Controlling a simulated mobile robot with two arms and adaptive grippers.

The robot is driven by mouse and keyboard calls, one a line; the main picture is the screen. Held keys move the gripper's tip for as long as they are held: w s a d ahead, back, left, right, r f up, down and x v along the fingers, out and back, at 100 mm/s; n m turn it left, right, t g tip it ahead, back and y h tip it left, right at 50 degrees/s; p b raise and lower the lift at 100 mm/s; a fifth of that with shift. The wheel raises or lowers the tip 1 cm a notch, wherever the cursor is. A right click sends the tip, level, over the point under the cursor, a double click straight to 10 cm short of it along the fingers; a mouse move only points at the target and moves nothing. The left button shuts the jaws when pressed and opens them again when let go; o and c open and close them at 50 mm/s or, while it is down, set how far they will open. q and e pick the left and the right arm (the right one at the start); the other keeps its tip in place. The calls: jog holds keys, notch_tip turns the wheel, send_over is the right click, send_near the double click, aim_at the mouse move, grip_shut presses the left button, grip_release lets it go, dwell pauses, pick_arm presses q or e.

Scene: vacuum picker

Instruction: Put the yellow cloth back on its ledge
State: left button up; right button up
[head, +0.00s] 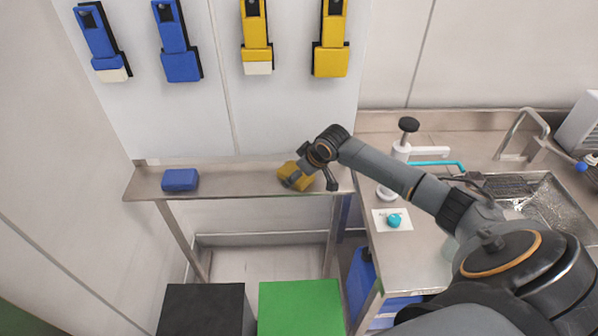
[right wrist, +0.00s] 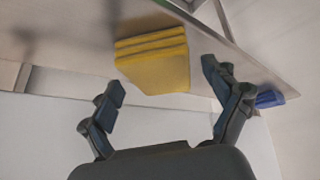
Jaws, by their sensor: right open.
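The yellow cloth (head: 297,182) is a folded block on the right part of the metal ledge (head: 235,180). It also shows in the right wrist view (right wrist: 155,70), its folded layers visible, against the ledge surface (right wrist: 80,32). My right gripper (head: 312,180) is at the cloth in the head view and partly covers it. In the right wrist view the fingers (right wrist: 165,85) are spread wide, with the cloth between and beyond their tips; I see no grip on it. Whether a finger touches it I cannot tell. My left gripper is not in view.
A blue folded cloth (head: 180,180) lies on the ledge's left part. Blue and yellow dispensers hang on the wall above. A counter with a sink (head: 545,205) and a white pump bottle (head: 398,165) stands right. Black (head: 203,310) and green (head: 300,305) boxes stand below.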

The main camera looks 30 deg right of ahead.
jog(key=b+v, duration=0.2)
jog(key=v, duration=1)
dwell(0.4)
